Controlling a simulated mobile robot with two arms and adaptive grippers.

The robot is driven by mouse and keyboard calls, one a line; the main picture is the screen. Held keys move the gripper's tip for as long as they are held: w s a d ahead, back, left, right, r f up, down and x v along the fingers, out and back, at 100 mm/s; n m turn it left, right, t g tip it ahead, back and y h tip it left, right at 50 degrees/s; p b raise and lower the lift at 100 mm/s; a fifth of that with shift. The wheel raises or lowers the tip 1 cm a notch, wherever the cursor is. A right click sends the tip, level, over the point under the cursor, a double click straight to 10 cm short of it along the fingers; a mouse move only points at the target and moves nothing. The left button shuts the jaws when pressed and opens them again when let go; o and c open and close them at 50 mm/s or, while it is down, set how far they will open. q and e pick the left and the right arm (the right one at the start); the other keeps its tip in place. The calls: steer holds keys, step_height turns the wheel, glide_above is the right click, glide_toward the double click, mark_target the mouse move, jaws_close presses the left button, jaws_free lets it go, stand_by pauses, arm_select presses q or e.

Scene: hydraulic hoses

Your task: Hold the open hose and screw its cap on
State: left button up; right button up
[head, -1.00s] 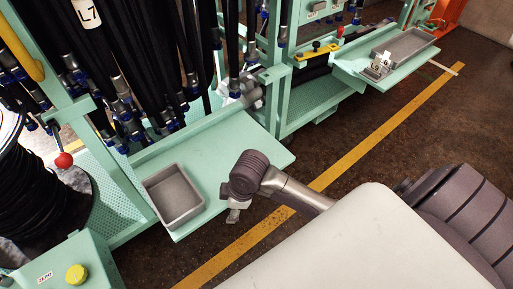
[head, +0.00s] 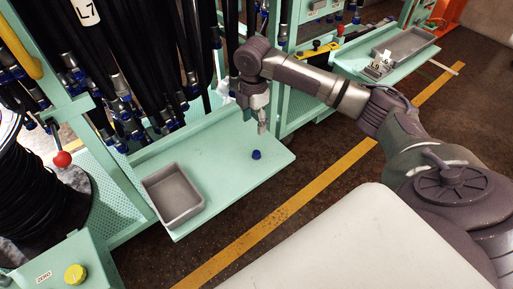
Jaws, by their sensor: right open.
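A small blue cap (head: 256,154) lies on the green shelf (head: 225,165), apart from everything else on it. My right gripper (head: 262,129) points down above the shelf, just behind the cap in the picture, open and empty. It does not touch the cap. Many black hoses (head: 180,45) with metal ends hang from the rack behind the shelf, most with blue caps. Which hose is open I cannot tell; my right wrist hides part of the hoses. My left gripper is not in view.
A grey open bin (head: 172,195) stands at the shelf's left end. A reel of black hose (head: 45,185) and a box with a yellow knob (head: 75,274) are at left. A second shelf (head: 390,75) with a tray is at back right. The shelf's front right is clear.

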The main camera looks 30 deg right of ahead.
steer(key=b, duration=0.2)
glide_above(256, 153)
steer(key=f, duration=0.8)
steer(key=shift+w+a, duration=0.1)
steer(key=shift+w, duration=0.25)
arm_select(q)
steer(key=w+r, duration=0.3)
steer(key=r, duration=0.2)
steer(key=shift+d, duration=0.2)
arm_select(e)
steer(key=shift+f, duration=0.3)
steer(key=f, duration=0.3)
steer(key=f+b, duration=0.1)
steer(key=shift+s+f, duration=0.25)
steer(key=shift+s, duration=0.05)
steer(key=shift+f, duration=0.4)
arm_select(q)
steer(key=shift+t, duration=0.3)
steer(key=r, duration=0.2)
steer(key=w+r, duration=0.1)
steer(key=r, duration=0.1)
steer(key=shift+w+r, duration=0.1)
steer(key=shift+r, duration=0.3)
arm_select(e)
steer(key=c, duration=0.8)
